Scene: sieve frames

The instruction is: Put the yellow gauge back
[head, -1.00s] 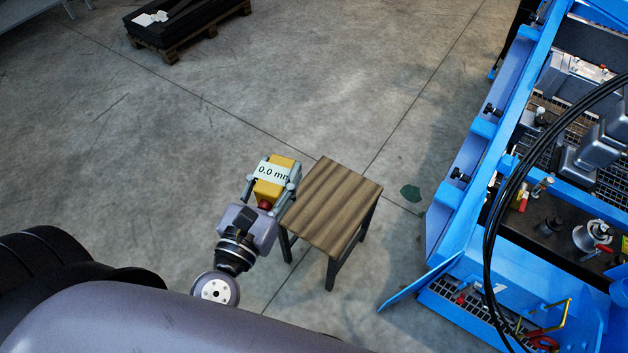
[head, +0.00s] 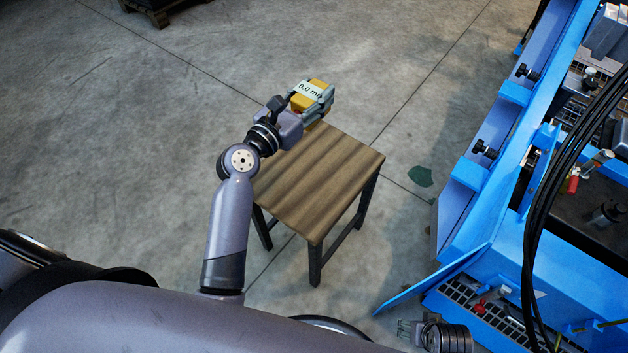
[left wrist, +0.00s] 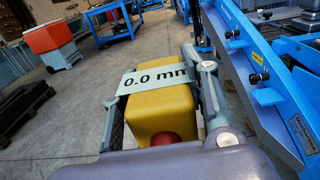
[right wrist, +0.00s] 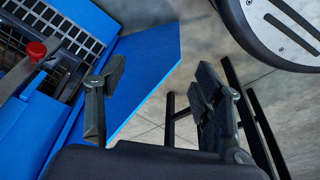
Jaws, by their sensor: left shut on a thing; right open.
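The yellow gauge (head: 316,85) has a white label reading "0.0 mm". My left gripper (head: 312,97) is shut on it and holds it over the far edge of a small wooden-topped table (head: 320,190). In the left wrist view the gauge (left wrist: 160,112) sits between the fingers, with a red round part at its near end. Whether the gauge touches the tabletop cannot be told. My right gripper (right wrist: 155,100) is open and empty; in the head view it shows at the bottom, beside the blue machine frame.
The large blue machine frame (head: 465,190) with a slanted plate and black cables stands at the right. A pallet (head: 150,10) lies at the far left. The wooden tabletop looks bare, and the floor to its left is open.

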